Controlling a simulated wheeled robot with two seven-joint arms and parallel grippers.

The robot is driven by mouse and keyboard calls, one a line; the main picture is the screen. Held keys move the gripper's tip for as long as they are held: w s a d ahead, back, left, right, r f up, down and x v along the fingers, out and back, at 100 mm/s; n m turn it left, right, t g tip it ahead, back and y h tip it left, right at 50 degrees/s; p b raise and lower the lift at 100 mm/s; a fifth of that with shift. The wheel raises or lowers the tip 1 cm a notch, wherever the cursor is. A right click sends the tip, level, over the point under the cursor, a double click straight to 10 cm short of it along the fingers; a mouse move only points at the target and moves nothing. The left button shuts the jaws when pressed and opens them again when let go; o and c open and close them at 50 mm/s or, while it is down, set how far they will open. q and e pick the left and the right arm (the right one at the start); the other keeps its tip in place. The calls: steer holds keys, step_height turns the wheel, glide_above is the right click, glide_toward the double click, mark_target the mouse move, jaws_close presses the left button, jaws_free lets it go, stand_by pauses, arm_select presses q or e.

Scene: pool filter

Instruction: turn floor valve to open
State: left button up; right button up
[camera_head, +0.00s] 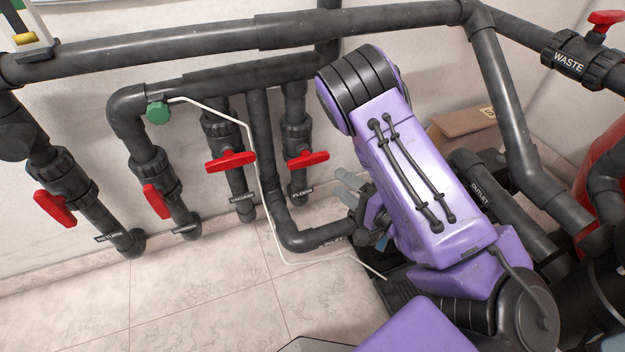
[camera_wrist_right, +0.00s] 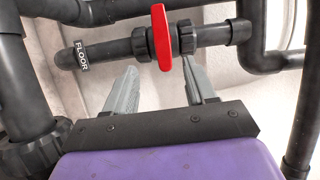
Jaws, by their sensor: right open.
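The floor valve's red handle (camera_head: 308,160) sits on a dark vertical pipe by the back wall, lying crosswise to the pipe. In the right wrist view the red handle (camera_wrist_right: 162,38) stands across its pipe, near the FLOOR label (camera_wrist_right: 82,55). My right gripper (camera_head: 346,187) is to the right of and below the handle in the head view, apart from it. In the wrist view the grey fingers of my right gripper (camera_wrist_right: 160,80) are spread and empty, with the handle between and beyond their tips. My left gripper is not in view.
Other red-handled valves stand to the left, including the vacuum valve (camera_head: 231,161) and return valve (camera_head: 55,208). A white hose (camera_head: 258,165) hangs near the floor valve. A bent inlet pipe (camera_head: 300,238) runs below. A cardboard box (camera_head: 465,122) is behind my right arm. Tiled floor at lower left is clear.

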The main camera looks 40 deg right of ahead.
mark_target(312, 162)
steer(key=w+p, duration=0.1)
steer(key=w, duration=0.2)
steer(key=w+a+p, duration=0.1)
steer(key=w, duration=0.2)
steer(key=w+p, duration=0.1)
steer(key=w, duration=0.2)
steer(key=shift+w+a+r, duration=0.15)
steer(key=shift+w+a, duration=0.15)
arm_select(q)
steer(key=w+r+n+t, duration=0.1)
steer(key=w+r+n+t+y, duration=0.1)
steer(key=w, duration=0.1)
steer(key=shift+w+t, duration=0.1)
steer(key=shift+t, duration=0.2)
arm_select(e)
steer(key=shift+w, duration=0.4)
steer(key=c, duration=1)
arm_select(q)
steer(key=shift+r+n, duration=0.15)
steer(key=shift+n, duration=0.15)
